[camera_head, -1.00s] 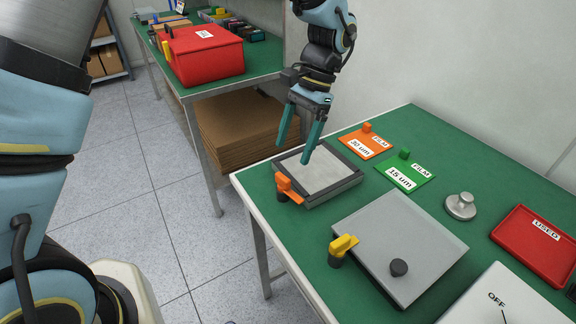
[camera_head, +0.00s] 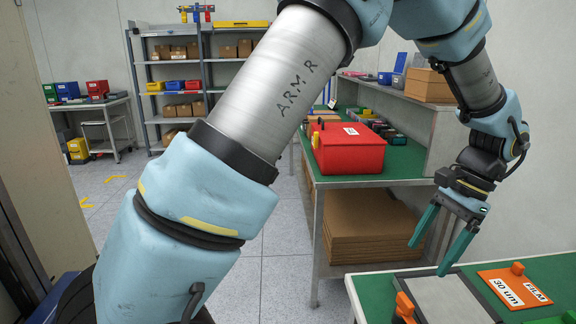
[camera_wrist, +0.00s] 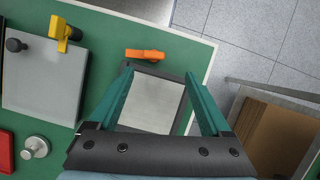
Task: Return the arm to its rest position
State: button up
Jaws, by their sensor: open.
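My gripper (camera_head: 442,240) is open and empty, with its two teal fingers spread and pointing down. In the head view it hangs above the far left corner of the near green table. In the wrist view my gripper (camera_wrist: 160,95) is over a grey plate in a dark frame (camera_wrist: 152,101). That framed plate (camera_head: 452,300) is partly cut off in the head view. My arm reaches across the top of the head view.
The near table (camera_head: 376,300) holds an orange lever (camera_head: 404,306) and an orange film card (camera_head: 508,287). A red box (camera_head: 348,150) stands on the far bench, with stacked cardboard (camera_head: 370,228) beneath. Shelves (camera_head: 175,85) stand behind. Floor at left is open.

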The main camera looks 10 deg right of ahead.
jog(key=w+a+n+h, duration=0.1)
jog(key=w+a+n, duration=0.2)
jog(key=w+a, duration=0.45)
jog(key=w+a+n+h, duration=0.2)
jog(key=w+a+n, duration=0.2)
jog(key=a, duration=0.6)
jog(key=a+n+t+h, duration=0.1)
jog(key=a+n, duration=0.7)
jog(key=a, duration=1.3)
jog(key=shift+s+r+t+h, duration=0.2)
jog(key=shift+r+t+h, duration=0.1)
jog(key=shift+t, duration=0.3)
